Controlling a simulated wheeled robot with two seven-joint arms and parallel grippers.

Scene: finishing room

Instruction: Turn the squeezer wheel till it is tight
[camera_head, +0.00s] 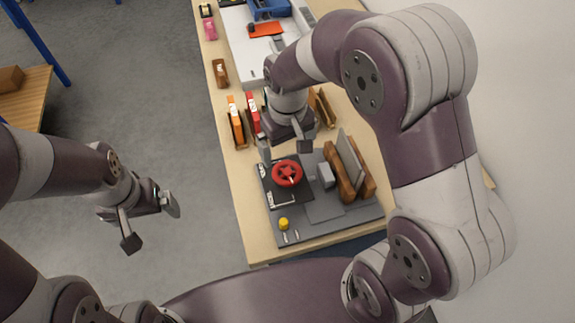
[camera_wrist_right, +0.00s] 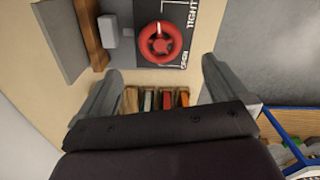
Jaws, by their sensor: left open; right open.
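The red squeezer wheel (camera_head: 287,173) sits on a dark panel (camera_head: 279,197) of the grey fixture on the bench. In the right wrist view the wheel (camera_wrist_right: 160,43) lies beyond the fingertips, with a pale mark on its upper rim. The panel there reads "TIGHT" and "OPEN", both along its right side. My right gripper (camera_head: 286,150) is open and empty, above and just behind the wheel; its fingers (camera_wrist_right: 158,85) are apart and do not touch it. My left gripper (camera_head: 151,222) is open and empty over the floor, left of the bench.
A grey block (camera_head: 325,175), a brown wooden piece (camera_head: 338,176) and an upright grey plate (camera_head: 350,158) stand right of the wheel. A yellow knob (camera_head: 284,223) is in front. Orange and red items (camera_head: 235,121) stand behind. A white tray (camera_head: 243,57) lies further back.

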